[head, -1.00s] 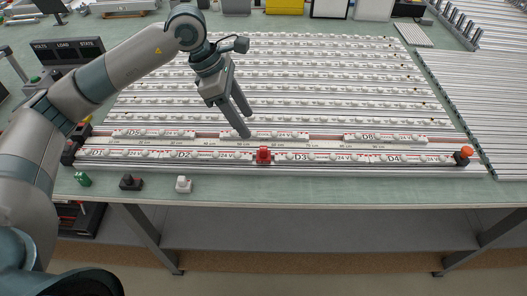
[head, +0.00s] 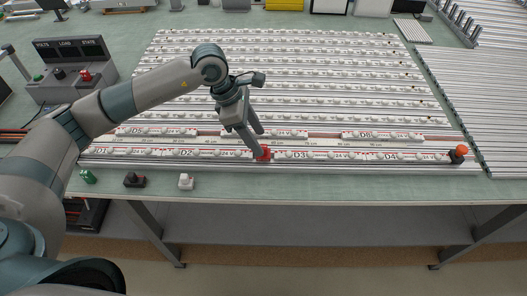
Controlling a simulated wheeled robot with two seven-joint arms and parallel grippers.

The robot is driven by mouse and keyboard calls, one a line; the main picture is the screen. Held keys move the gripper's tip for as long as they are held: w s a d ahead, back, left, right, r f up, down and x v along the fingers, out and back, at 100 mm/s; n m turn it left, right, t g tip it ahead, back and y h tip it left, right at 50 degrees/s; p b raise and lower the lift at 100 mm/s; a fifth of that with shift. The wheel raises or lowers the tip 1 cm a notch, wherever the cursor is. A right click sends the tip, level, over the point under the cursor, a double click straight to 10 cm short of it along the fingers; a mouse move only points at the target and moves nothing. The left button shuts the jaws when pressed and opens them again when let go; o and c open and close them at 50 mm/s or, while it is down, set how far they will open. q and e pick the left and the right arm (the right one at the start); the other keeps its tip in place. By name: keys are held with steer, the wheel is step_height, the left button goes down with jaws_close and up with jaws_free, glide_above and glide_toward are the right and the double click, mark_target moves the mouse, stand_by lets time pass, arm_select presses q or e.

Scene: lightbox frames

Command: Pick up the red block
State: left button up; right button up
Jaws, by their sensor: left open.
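The red block (head: 264,154) sits on the front rail of the table, between the strips marked D2 and D3. My left gripper (head: 259,144) points down at it, with its fingertips at the block's top and left side. The fingers are apart, and one covers part of the block. I cannot tell whether they touch it. My right gripper is not in view.
Front rails carry labelled strips with white knobs. A green piece (head: 87,176), a black piece (head: 134,180) and a white piece (head: 186,181) stand along the table's front edge (head: 330,188). An orange-topped button (head: 459,152) is at the right end. A grey control box (head: 72,70) stands back left.

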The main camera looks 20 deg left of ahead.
mark_target(262, 146)
arm_select(q)
steer(key=shift+d+f+p, duration=0.25)
steer(key=shift+f+p, duration=0.2)
steer(key=shift+p, duration=0.1)
steer(key=p+x, duration=0.1)
steer(key=x, duration=0.2)
steer(key=shift+p, duration=0.35)
steer(key=shift+w+d+f, duration=0.1)
steer(key=shift+d+f, duration=0.1)
steer(key=shift+f, duration=0.25)
steer(key=c, duration=1.2)
